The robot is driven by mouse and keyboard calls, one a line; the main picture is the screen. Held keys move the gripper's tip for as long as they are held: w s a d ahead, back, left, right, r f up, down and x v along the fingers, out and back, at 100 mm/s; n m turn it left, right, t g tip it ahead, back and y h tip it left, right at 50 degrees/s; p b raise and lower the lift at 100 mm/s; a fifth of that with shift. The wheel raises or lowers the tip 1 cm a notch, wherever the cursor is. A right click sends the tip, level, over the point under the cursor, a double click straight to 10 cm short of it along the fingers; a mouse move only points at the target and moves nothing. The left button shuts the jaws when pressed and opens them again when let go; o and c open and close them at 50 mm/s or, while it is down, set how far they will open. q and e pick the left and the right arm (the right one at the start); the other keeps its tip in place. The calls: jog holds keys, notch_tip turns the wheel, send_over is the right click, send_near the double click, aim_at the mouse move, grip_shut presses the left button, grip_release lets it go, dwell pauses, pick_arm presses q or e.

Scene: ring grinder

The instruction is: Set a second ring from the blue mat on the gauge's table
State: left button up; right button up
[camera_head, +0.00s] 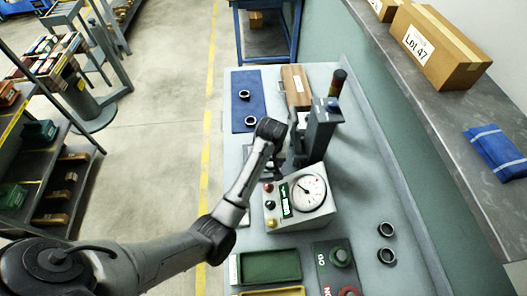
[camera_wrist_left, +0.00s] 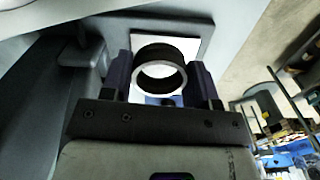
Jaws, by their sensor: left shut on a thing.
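My left gripper (camera_wrist_left: 160,88) is shut on a dark ring (camera_wrist_left: 148,52) with a bright end face, held between its two fingers in the left wrist view.
A white square (camera_wrist_left: 195,40) lies behind the held ring. A grey upright (camera_head: 322,125) and a brown wooden box (camera_head: 296,88) stand beyond the gauge. Two rings (camera_head: 386,229) lie at the bench's right. A green tray (camera_head: 269,266) and GO pad (camera_head: 323,262) are in front.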

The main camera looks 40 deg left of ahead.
pick_arm(q)
jog(key=w+a+f, duration=0.1)
jog(key=a+f, duration=0.1)
jog(key=w+a+f, duration=0.1)
jog(key=w+a, duration=0.1)
jog(key=a, duration=0.1)
jog(key=w+a+f+b, duration=0.1)
jog(key=w+a+f, duration=0.1)
jog(key=shift+w+a+f, duration=0.25)
jog(key=shift+f, duration=0.05)
jog(key=shift+f+b, duration=0.35)
jog(key=shift+f, duration=1.7)
jog(key=shift+f, duration=0.25)
jog(key=o, duration=1)
jog(key=shift+r, duration=0.1)
jog(key=shift+r+p, duration=0.65)
jog(key=shift+r, duration=5.5)
